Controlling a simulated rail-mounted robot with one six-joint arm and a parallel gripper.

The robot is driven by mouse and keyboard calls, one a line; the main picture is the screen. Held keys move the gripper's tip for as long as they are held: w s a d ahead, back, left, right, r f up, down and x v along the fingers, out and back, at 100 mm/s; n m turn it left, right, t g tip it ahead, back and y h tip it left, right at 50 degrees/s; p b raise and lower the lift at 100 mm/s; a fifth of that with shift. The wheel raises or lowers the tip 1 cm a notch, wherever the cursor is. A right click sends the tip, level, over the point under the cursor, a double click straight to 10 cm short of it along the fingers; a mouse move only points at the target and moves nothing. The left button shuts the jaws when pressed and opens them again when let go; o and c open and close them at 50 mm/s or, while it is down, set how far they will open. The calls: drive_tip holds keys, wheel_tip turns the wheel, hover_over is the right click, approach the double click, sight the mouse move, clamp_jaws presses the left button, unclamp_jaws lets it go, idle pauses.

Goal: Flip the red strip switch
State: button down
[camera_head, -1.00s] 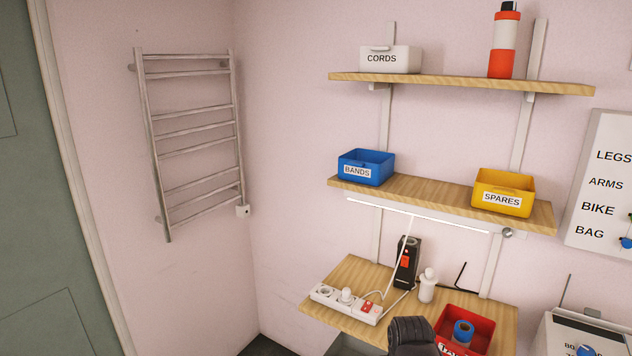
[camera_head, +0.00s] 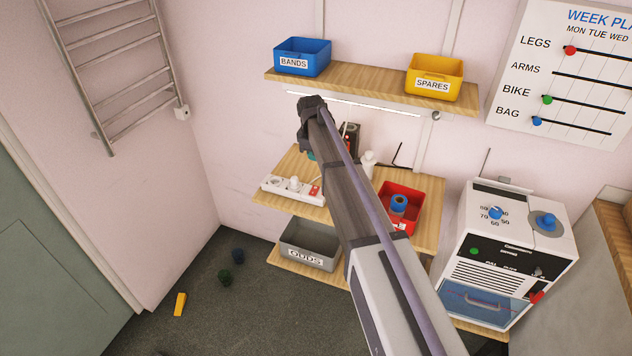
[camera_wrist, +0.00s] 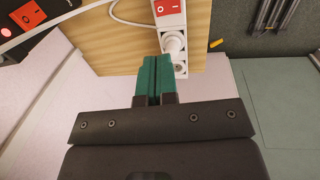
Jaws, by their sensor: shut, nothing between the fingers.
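A white power strip (camera_head: 280,187) lies on the wooden desk shelf. Its red switch (camera_head: 314,190) is at the right end, next to a plugged-in white plug. In the wrist view the red strip switch (camera_wrist: 167,7) is at the top edge, with the strip (camera_wrist: 180,56) below it. In the head view my arm hides most of the gripper; a bit of teal fingertip (camera_head: 311,155) shows above the strip.
A black device (camera_head: 351,140) with another red switch (camera_wrist: 27,14) stands behind. A white bottle (camera_head: 367,163) and a red bin (camera_head: 412,200) are to the right. A shelf with a blue bin (camera_head: 302,57) and a yellow bin (camera_head: 434,78) hangs above.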

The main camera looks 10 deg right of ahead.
sight(316, 188)
drive_tip(key=shift+f, duration=0.15)
drive_tip(key=f+b, duration=0.4)
drive_tip(key=w+f+b, duration=0.1)
drive_tip(key=f+b, duration=0.4)
drive_tip(key=d+f+b, duration=0.1)
drive_tip(key=f+b, duration=0.4)
drive_tip(key=shift+w, duration=0.15)
drive_tip(key=shift+r, duration=0.15)
